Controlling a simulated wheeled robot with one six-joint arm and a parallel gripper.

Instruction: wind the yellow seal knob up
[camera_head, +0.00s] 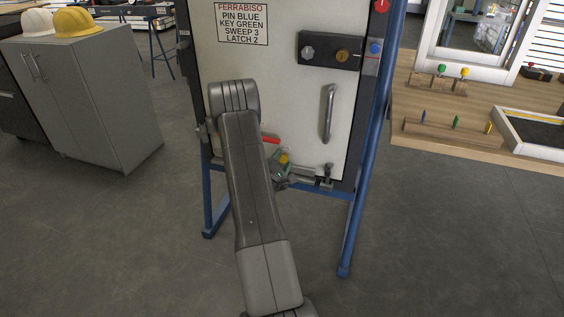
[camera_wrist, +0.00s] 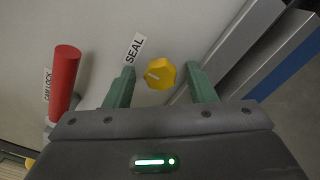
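The yellow seal knob (camera_wrist: 161,74) is faceted, with a pale mark on its face, and sits on the pale door panel beside a "SEAL" label (camera_wrist: 134,48). In the head view the knob (camera_head: 284,158) shows low on the door. My gripper (camera_wrist: 160,70) has two green fingers, one on each side of the knob. A gap shows between each fingertip and the knob, so the gripper is open and not holding it. In the head view my gripper (camera_head: 279,167) is partly hidden by my arm.
A red cam lock handle (camera_wrist: 65,82) stands out left of the knob. A grey metal edge (camera_wrist: 240,45) runs close on the right. The door also carries a long handle (camera_head: 328,113), a dark lock plate (camera_head: 329,50) and a low latch (camera_head: 325,176). A blue frame (camera_head: 366,150) surrounds it.

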